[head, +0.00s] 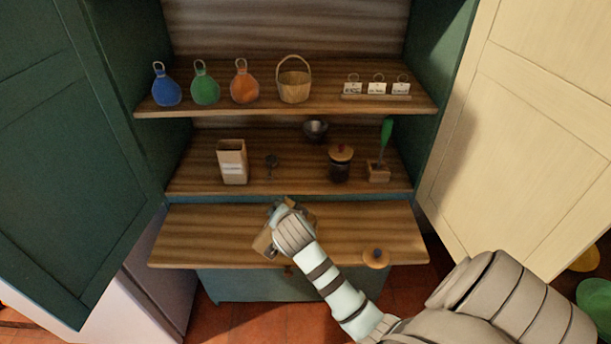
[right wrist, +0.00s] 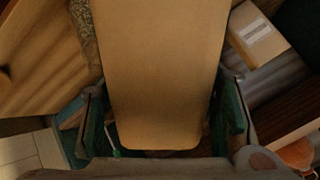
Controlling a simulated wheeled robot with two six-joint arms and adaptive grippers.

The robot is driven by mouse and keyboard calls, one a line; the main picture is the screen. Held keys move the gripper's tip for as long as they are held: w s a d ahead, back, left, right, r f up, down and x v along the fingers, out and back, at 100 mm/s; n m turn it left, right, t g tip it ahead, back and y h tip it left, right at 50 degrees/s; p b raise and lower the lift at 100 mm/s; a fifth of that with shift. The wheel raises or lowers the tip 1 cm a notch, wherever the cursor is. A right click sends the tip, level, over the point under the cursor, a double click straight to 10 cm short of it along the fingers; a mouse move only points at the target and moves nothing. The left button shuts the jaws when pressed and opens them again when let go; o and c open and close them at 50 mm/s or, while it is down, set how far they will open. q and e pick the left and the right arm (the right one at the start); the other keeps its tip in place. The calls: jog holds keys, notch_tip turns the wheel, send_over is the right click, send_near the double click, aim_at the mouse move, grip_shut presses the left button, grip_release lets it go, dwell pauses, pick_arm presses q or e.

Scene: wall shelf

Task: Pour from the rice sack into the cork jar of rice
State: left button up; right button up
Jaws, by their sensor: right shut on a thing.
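My right gripper (head: 284,214) is over the pull-out board and shut on a tan sack (head: 264,243), which looks tilted. In the right wrist view the sack (right wrist: 165,70) fills the middle between the two fingers (right wrist: 168,125). A pale speckled surface (right wrist: 86,35) shows beside the sack there, perhaps the jar of rice; it is mostly hidden. In the head view the gripper and sack cover that spot. I cannot tell whether any rice is flowing. A round wooden lid with a knob (head: 375,257) lies on the board's right front. My left gripper is not in view.
The middle shelf holds another labelled tan sack (head: 232,162), a scoop (head: 271,164), a dark bowl (head: 315,130), a dark lidded jar (head: 339,168) and a green-handled tool (head: 385,140). Cabinet doors (head: 70,150) stand open on both sides. The pull-out board (head: 195,240) is bare at left.

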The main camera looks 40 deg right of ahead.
jog(key=shift+d+r+m+y+p, duration=0.15)
jog(key=shift+r+m+y+p, duration=0.25)
jog(key=shift+y, duration=0.3)
dwell(0.6)
jog(key=shift+d+f+y, duration=0.1)
jog(key=shift+y, duration=0.2)
dwell(0.3)
jog(key=shift+d+f, duration=0.1)
jog(key=shift+f+y, duration=0.15)
jog(key=shift+y, duration=0.25)
